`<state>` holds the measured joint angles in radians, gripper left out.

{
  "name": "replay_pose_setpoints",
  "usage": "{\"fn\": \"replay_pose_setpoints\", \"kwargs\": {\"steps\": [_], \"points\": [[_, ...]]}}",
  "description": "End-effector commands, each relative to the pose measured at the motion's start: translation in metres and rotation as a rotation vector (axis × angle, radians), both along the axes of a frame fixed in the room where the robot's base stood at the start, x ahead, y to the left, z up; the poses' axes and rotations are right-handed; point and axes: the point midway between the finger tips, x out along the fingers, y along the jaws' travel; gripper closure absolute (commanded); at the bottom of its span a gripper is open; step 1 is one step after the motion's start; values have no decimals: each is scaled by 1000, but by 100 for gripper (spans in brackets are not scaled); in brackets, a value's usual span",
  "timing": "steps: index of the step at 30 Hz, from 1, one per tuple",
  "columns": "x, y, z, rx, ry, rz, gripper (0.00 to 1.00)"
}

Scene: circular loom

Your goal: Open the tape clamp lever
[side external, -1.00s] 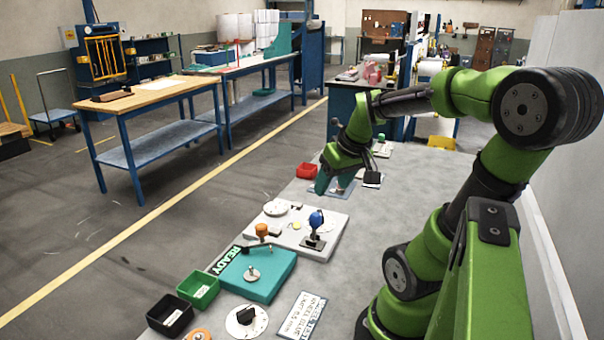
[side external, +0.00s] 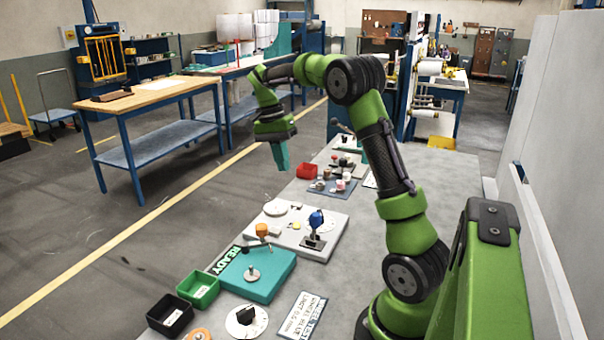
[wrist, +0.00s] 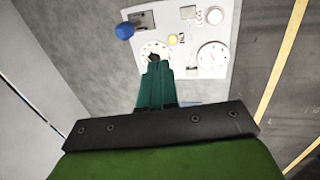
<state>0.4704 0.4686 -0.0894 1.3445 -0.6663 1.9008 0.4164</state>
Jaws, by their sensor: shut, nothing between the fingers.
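A lever with a blue ball knob (side external: 316,218) stands on a pale grey panel (side external: 325,247) on the bench; I cannot tell whether it is the tape clamp lever. The knob also shows in the wrist view (wrist: 124,31), left of my fingers.
A red bin (side external: 307,171) and a small blue-grey plate (side external: 322,189) with cups stand behind the panel. A green bin (side external: 198,289) and a black bin (side external: 170,315) stand at the front left. A round black knob (side external: 246,315) and a printed card lie in front. The bench's right side is clear.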

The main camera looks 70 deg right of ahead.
Motion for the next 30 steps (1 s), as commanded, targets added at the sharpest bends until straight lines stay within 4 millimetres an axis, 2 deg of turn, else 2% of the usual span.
{"fn": "replay_pose_setpoints", "kwargs": {"steps": [1,4,8,21,24,30], "points": [[-1,2,5,-6,6,-58,100],[-5,5,3,-3,24,-116,100],[-9,6,-9,-3,26,-122,100],[-33,13,-96,0,25,-121,100],[-48,16,-96,-2,21,-121,100],[-65,19,-101,-3,20,-120,100]]}}
